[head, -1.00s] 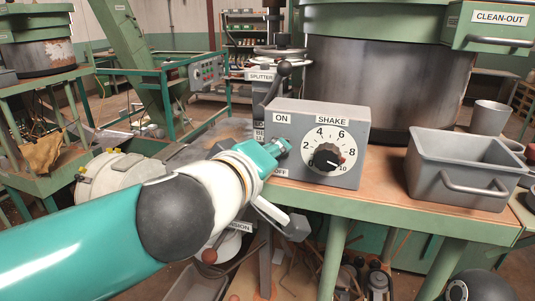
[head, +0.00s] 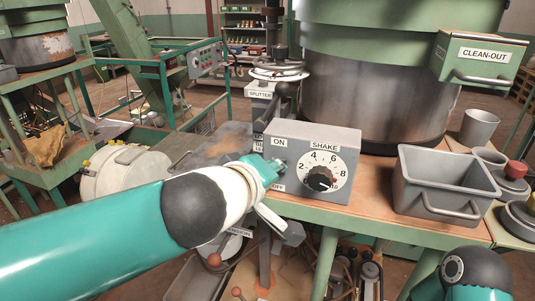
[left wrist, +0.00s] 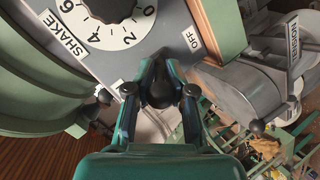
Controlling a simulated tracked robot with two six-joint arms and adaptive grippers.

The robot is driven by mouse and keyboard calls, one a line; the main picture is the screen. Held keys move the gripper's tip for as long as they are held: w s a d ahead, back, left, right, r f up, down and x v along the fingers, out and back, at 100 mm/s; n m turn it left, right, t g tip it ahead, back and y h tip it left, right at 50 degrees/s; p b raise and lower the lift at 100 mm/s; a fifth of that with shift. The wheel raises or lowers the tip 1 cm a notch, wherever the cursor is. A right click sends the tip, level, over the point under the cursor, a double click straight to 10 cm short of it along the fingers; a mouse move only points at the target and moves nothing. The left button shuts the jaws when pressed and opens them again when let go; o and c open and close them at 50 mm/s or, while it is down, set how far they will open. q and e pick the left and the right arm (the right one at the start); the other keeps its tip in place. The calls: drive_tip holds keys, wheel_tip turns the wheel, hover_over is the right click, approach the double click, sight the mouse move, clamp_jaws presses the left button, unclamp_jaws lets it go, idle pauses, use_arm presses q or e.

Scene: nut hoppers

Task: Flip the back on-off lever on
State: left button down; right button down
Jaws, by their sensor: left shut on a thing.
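The grey SHAKE control box (head: 310,165) stands on the bench, with a numbered dial (head: 319,178) and ON and OFF labels at its left side. My left gripper (head: 275,168) is at the box face between the ON label above and the OFF label below. In the left wrist view its fingers (left wrist: 160,92) are shut around a dark lever (left wrist: 160,82) beside the OFF label. The fingers hide most of the lever in the head view, and I cannot tell which way it tilts. My right gripper is out of view; only part of my right arm shows at bottom right.
A grey bin (head: 445,185) sits right of the box, with a grey cup (head: 479,128) behind it. A large hopper drum (head: 380,85) stands behind the box. The SPLITTER handwheel (head: 277,70) is close behind. A CLEAN-OUT drawer (head: 480,62) juts out at upper right.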

use_arm(q)
drive_tip(key=shift+w+r+g, duration=0.1)
drive_tip(key=shift+r+g, duration=0.15)
drive_tip(key=shift+g, duration=0.25)
drive_tip(key=c, duration=1.2)
unclamp_jaws()
drive_tip(key=shift+a, duration=0.1)
drive_tip(key=shift+c, duration=0.2)
drive_tip(key=v, duration=1.2)
